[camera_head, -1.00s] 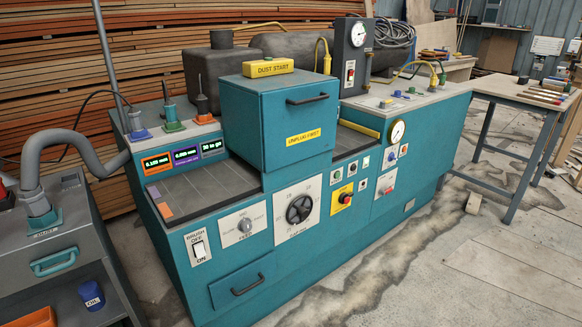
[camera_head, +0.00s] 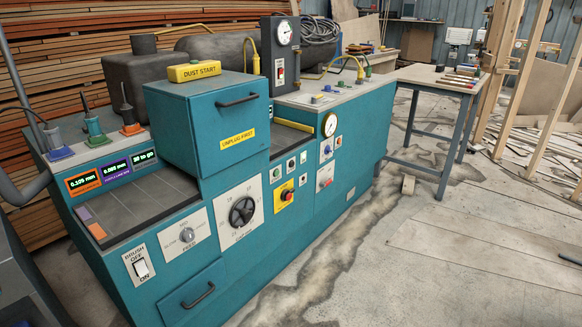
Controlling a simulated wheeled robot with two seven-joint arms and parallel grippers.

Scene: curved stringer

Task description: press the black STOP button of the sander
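The sander is a large teal machine (camera_head: 335,205) running from the lower left to the upper middle. Its front carries small square control plates, one at the upper left (camera_head: 275,174) and another beside it (camera_head: 291,165). They sit right of the large black dial (camera_head: 243,211) and above a yellow plate with a red knob (camera_head: 285,194). The plates' lettering is too small to read, so I cannot tell which one holds the black STOP button.
A yellow DUST START box (camera_head: 194,72) sits on the sander's raised hood (camera_head: 235,115). A BRUSH switch (camera_head: 141,267) and a drawer (camera_head: 195,298) are on the near front. A workbench (camera_head: 435,82) stands beyond. The concrete floor at the right (camera_head: 450,265) is open.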

